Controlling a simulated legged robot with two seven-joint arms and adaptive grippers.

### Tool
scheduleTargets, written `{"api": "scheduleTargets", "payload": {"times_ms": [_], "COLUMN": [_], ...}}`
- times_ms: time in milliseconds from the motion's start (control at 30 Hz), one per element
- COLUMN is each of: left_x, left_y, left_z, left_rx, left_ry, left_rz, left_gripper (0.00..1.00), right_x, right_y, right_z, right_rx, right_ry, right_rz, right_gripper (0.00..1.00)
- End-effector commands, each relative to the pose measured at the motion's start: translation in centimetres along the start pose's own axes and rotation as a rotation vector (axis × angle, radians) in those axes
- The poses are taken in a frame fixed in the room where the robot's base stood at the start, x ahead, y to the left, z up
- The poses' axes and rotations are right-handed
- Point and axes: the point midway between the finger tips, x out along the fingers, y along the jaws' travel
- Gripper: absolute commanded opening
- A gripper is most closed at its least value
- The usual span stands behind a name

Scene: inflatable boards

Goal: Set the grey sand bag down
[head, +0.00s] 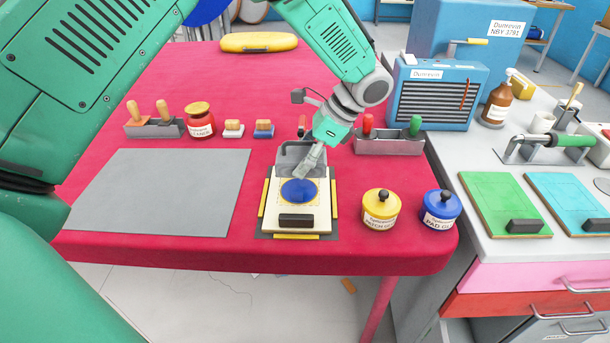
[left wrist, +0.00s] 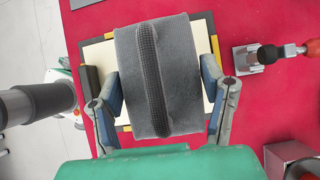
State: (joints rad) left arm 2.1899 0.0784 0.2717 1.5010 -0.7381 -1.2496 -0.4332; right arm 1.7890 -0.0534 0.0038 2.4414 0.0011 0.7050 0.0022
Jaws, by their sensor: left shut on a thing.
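The grey sand bag (head: 290,153) is at the back part of the cream board (head: 322,207), behind the blue round patch (head: 298,191). My left gripper (head: 307,166) is over it, coming down from above. In the left wrist view the bag (left wrist: 185,75), with its dark ribbed strap, sits between the two fingers (left wrist: 160,85), which press on its sides. The cream board shows beneath it (left wrist: 100,58). Whether the bag touches the board or hangs just above it, I cannot tell. My right gripper is not in view.
A dark block (head: 296,220) lies on the board's front, with yellow strips along the board's sides. A yellow pot (head: 381,209) and a blue pot (head: 440,209) stand to the right. A rack with red and green handles (head: 389,143) is close behind. A bare grey mat (head: 160,190) lies left.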

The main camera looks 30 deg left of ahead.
Motion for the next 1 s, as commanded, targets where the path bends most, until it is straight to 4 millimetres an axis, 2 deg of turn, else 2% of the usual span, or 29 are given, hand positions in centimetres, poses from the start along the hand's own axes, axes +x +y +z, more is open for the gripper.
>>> {"api": "scheduleTargets", "payload": {"times_ms": [167,400,800,833,867,1000], "left_x": [0.8,2.9,3.9,4.0,4.0,3.8], "left_y": [0.1,0.5,0.1,0.1,0.1,0.2], "left_z": [-0.8,-2.8,-2.7,-2.7,-2.7,-2.8], "left_rx": [-0.002,-0.005,-0.003,-0.002,-0.002,-0.003], "left_ry": [-0.001,-0.009,0.0,0.001,0.001,-0.003], "left_rz": [-0.003,-0.006,-0.002,0.0,0.0,-0.001], "left_gripper": [0.15,0.15,0.15,0.75,0.86,0.86], "right_x": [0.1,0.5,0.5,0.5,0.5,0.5], "right_y": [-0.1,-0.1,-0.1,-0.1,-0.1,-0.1], "right_z": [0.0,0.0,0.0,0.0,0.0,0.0], "right_rx": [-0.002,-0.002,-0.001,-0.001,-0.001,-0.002], "right_ry": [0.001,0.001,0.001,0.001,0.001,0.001], "right_rz": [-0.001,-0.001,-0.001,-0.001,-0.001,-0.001], "right_gripper": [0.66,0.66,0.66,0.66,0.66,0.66]}}
